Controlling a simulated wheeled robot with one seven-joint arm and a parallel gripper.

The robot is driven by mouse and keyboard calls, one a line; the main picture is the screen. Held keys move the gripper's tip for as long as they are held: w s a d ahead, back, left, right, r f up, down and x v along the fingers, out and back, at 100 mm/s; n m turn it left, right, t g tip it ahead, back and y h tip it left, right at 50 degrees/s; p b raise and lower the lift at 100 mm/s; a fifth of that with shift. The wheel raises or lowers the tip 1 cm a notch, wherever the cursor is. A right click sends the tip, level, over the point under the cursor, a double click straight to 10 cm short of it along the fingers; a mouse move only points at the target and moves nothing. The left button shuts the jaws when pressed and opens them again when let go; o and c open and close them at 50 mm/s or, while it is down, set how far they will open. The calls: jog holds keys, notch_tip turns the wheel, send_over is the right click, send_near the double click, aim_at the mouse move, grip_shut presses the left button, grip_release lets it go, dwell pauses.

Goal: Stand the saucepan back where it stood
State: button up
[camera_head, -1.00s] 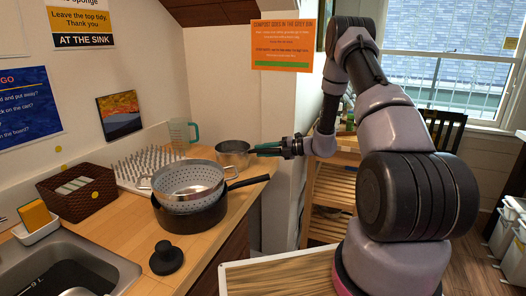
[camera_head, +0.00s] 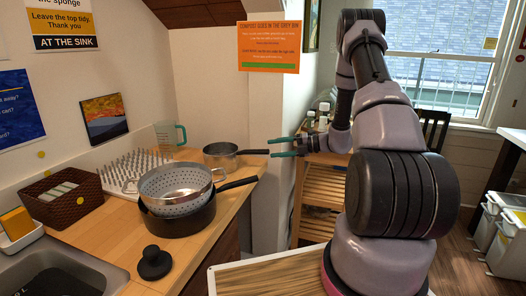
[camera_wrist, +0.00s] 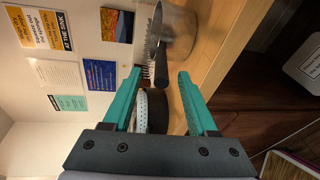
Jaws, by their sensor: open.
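The saucepan (camera_head: 219,157) is a small steel pot, standing upright on the wooden counter near its far right corner. Its dark handle (camera_head: 254,151) points right, towards my gripper. My gripper (camera_head: 271,148) is open, with two teal fingers just off the handle's end and nothing held. In the wrist view the saucepan (camera_wrist: 180,28) is at the top, and its handle (camera_wrist: 161,68) points down between the open fingertips (camera_wrist: 159,74). I cannot tell exactly how far the handle's tip reaches between them.
A steel colander (camera_head: 180,183) sits in a black pan (camera_head: 185,222) whose handle points right, near the saucepan. A spiked drying rack (camera_head: 135,170), a clear jug (camera_head: 168,135), a brown basket (camera_head: 65,200) and a black knob-topped object (camera_head: 154,262) share the counter. A wooden shelf (camera_head: 322,190) stands right.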

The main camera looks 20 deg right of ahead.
jog(key=s+a+r+n+g+h, duration=0.2)
jog(key=s+a+r+n+g, duration=0.1)
jog(key=s+r+n, duration=0.5)
jog(key=s+a+r+n+g+h, duration=0.25)
jog(key=s+r+n, duration=0.35)
jog(key=r+n, duration=0.45)
jog(key=s+d+r+n+t+h, duration=0.1)
jog(key=s+r+n+t+h, duration=0.2)
jog(key=s+n, duration=0.5)
jog(key=s+r+n+t+h, duration=0.3)
jog(key=s+r+n+h, duration=0.2)
jog(key=s+r+n, duration=0.3)
jog(key=shift+s+d+r+n, duration=0.35)
jog(key=shift+s+n, duration=0.3)
jog(key=shift+s, duration=0.2)
